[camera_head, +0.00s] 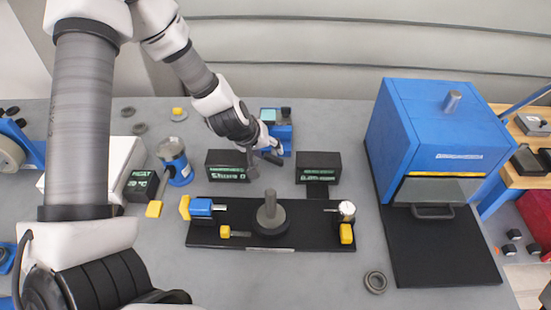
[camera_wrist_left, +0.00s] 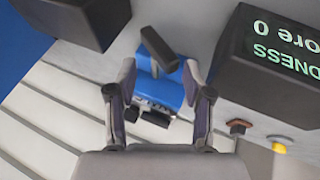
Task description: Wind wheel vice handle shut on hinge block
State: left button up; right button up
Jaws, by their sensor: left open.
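A small blue vice (camera_head: 287,132) stands at the back middle of the bench, just beyond the black display boxes. It also shows in the left wrist view (camera_wrist_left: 167,90), between my fingers, with a dark grey bar (camera_wrist_left: 160,48) at its upper end and dark parts at its lower end. I cannot tell which part is the wheel handle, nor make out the hinge block or the jaw gap. My left gripper (camera_head: 271,146) is open at the vice's near left side; its fingers (camera_wrist_left: 160,80) appear either side of the vice, contact unclear. My right gripper is out of view.
Two black display boxes (camera_head: 226,164) (camera_head: 318,166) stand close in front of the vice. A black fixture board (camera_head: 230,241) with a grey post lies nearer. A blue cabinet (camera_head: 425,120) stands at right, a blue cylinder device (camera_head: 175,160) at left. Bench front is mostly clear.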

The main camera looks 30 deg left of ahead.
aim_at(275, 154)
pick_arm(q)
jog(key=b+x, duration=0.1)
jog(key=x, duration=0.2)
jog(key=shift+w+f, duration=0.1)
jog(key=shift+f, duration=0.15)
jog(key=shift+r, duration=0.1)
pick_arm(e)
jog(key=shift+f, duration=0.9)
